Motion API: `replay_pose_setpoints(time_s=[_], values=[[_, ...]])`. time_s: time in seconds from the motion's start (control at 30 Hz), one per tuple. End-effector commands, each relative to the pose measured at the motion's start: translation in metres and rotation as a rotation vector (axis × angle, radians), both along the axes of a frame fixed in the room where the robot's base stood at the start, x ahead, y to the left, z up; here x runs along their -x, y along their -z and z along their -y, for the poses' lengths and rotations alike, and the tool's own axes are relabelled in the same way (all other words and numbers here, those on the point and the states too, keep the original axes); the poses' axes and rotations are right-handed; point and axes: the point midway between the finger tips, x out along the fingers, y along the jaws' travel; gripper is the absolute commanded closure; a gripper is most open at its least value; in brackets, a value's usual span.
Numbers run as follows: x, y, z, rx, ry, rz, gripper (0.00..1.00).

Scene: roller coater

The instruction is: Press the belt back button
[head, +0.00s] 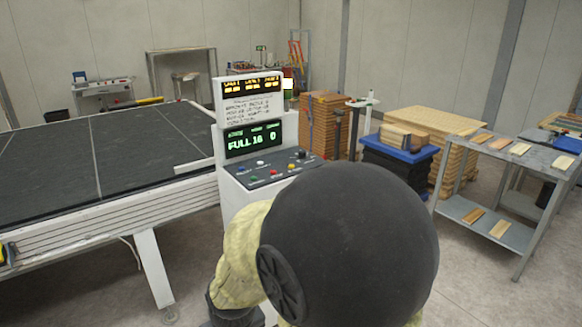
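The control console (270,172) stands in the middle of the head view, a white cabinet with a dark sloped panel. The labels are too small to read, so I cannot tell which is the belt back button. A green display (253,139) above reads "FULL 16 0". My arm, with a big dark round joint and yellowish links, fills the lower middle and hides the console's lower right. My gripper is not in view.
A long dark belt table (90,160) stands left of the console. A grey shelf table with wood pieces (510,153) is at right. Stacked boards (432,120) and a blue-topped stand (400,150) are behind my arm. Floor shows at lower right.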

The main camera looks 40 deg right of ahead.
Motion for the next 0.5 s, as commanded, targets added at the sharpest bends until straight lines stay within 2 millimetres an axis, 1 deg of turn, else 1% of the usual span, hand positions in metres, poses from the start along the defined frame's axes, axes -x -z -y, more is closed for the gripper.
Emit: replay_pose_setpoints(time_s=[0.03, 0.1, 0.17, 0.5], values=[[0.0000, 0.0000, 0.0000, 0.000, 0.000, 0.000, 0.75], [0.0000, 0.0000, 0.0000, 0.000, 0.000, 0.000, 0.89], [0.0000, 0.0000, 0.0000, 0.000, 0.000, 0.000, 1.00], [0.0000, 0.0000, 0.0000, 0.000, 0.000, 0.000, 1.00]])
